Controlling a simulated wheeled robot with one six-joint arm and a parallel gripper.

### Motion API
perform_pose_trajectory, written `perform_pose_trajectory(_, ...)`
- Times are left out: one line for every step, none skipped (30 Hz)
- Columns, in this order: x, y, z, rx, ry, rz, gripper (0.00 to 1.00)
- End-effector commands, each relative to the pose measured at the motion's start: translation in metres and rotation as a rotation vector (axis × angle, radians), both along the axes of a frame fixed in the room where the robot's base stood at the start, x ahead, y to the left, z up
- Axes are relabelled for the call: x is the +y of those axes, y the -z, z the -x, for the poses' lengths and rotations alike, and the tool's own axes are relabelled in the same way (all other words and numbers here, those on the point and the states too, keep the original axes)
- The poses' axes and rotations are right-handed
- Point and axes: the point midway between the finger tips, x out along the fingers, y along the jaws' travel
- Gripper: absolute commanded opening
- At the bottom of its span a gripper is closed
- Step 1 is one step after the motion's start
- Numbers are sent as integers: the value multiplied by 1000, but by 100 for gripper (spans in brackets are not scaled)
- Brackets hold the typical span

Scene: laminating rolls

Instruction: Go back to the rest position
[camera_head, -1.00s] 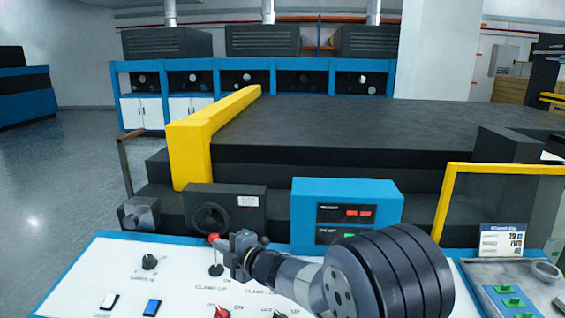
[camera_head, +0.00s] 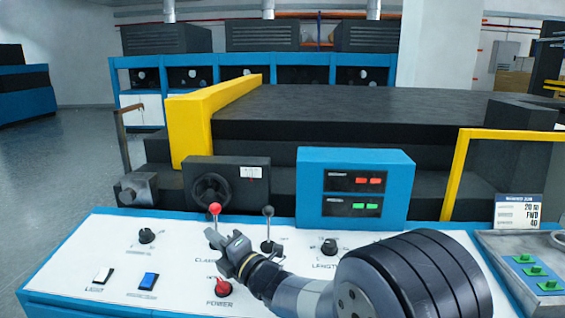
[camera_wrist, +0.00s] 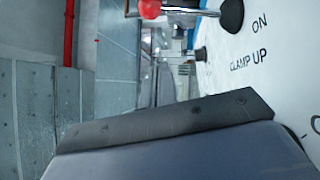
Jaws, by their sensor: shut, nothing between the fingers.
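My gripper (camera_head: 228,247) is in the head view, above the white control panel (camera_head: 110,258), just in front of the red-knobbed lever (camera_head: 215,210). It is shut and holds nothing. In the wrist view the red knob (camera_wrist: 150,8) shows at the top, apart from the grey gripper body (camera_wrist: 170,120), with the lever's black base (camera_wrist: 231,14) beside it. My arm hides part of the panel's right side.
A dark-knobbed lever (camera_head: 268,212), a red power knob (camera_head: 217,287), a blue switch (camera_head: 149,281) and a blue display box (camera_head: 312,205) are around the gripper. A yellow rail (camera_head: 460,165) stands at the right. The space above the panel's left part is clear.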

Motion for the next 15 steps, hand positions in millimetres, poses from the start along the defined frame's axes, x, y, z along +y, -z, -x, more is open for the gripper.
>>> perform_pose_trajectory(0,7,2,-30,-1,2,0)
perform_pose_trajectory(1,9,4,-51,-1,4,0)
perform_pose_trajectory(-5,8,8,-63,2,5,0)
perform_pose_trajectory(-11,9,12,-61,2,5,0)
perform_pose_trajectory(-16,10,16,-60,2,5,0)
perform_pose_trajectory(-22,11,21,-59,3,4,0)
perform_pose_trajectory(-27,12,25,-59,3,5,0)
perform_pose_trajectory(-31,13,28,-59,3,4,0)
perform_pose_trajectory(-37,15,33,-59,3,5,0)
perform_pose_trajectory(-41,16,37,-59,3,5,0)
perform_pose_trajectory(-45,17,40,-59,3,5,0)
perform_pose_trajectory(-51,18,44,-59,2,5,0)
perform_pose_trajectory(-54,19,48,-59,2,5,0)
perform_pose_trajectory(-57,19,50,-58,2,4,0)
perform_pose_trajectory(-62,20,53,-56,2,5,0)
